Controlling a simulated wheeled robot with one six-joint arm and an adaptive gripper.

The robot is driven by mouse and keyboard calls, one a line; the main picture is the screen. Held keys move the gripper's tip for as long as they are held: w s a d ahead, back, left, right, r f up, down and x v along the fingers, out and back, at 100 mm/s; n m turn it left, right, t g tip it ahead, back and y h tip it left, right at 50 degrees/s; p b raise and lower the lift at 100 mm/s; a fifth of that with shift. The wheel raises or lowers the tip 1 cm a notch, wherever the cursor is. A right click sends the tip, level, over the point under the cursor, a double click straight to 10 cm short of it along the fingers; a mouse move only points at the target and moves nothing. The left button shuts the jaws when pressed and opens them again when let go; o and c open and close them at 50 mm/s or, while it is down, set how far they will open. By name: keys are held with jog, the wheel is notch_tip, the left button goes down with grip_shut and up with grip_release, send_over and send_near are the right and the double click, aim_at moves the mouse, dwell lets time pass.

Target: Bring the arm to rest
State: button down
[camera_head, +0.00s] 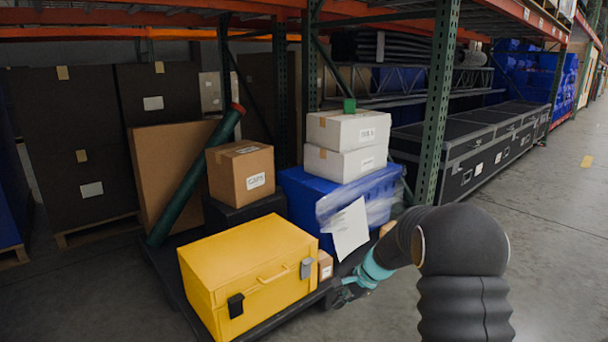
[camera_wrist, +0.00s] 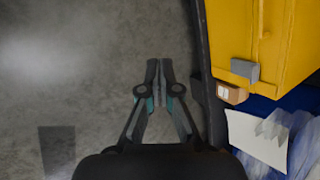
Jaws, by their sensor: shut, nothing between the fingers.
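My gripper (camera_wrist: 159,66) is shut and empty in the wrist view, with its fingertips together over bare concrete floor. In the head view my gripper (camera_head: 336,298) is at the lower middle, small and dark, at the end of my black arm with a teal band. It is just right of the pallet's near edge, close to the yellow case (camera_head: 250,268). I cannot tell from the head view whether it touches the edge.
A blue tote (camera_head: 296,196) with clear wrap and a white sheet (camera_head: 349,228) stands behind my gripper, carrying two white boxes (camera_head: 346,131). A small brown box (camera_wrist: 231,93) sits beside the yellow case. A green rack post (camera_head: 437,110) rises behind my arm. Floor at right is clear.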

jog(key=s+d+r+n+t+h+p, duration=0.1)
jog(key=s+r+n, duration=0.3)
jog(key=s+r, duration=0.4)
jog(key=s+d+r+n+t+h+p, duration=0.1)
jog(key=s+r, duration=0.7)
jog(key=s, duration=0.9)
jog(key=s+d+r+n+t+h+p, duration=0.1)
jog(key=s+r+n, duration=0.5)
jog(key=s, duration=0.6)
notch_tip(320, 180, up, 2)
jog(key=d+h+p, duration=0.1)
jog(key=d+h, duration=0.1)
jog(key=shift+s+d+r+n+h+p, duration=0.25)
jog(key=shift+s+d+n+h+p, duration=0.05)
jog(key=shift+d+n+h, duration=0.1)
